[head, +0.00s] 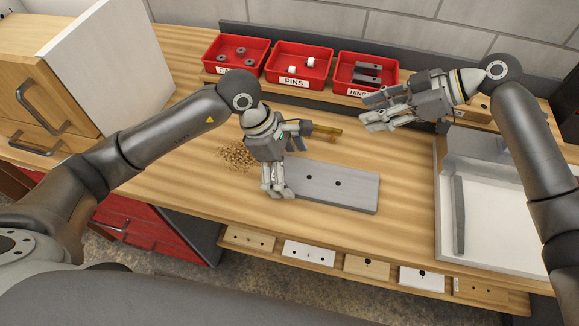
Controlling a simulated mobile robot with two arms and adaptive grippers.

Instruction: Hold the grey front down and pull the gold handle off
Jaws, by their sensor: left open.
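The grey front (335,196) lies flat on the wooden bench, with two dark holes in its face. The gold handle (328,131) is beyond the front's far edge, apart from the holes; whether it rests on the bench is unclear. My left gripper (287,160) is open at the front's left end. Its lower fingers reach down by the front's left edge, and whether they touch it is unclear. Its other finger points right, close to the handle's left end, which is partly hidden. My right gripper (369,110) is open and empty, pointing left, above the bench beyond the front.
Red bins of rings (208,66), pins (272,76) and hinges (340,87) line the back. Wood chips (236,156) lie left of the front. A white tray (487,255) stands right. Several drilled boards sit below the bench edge. A cabinet (45,95) stands left.

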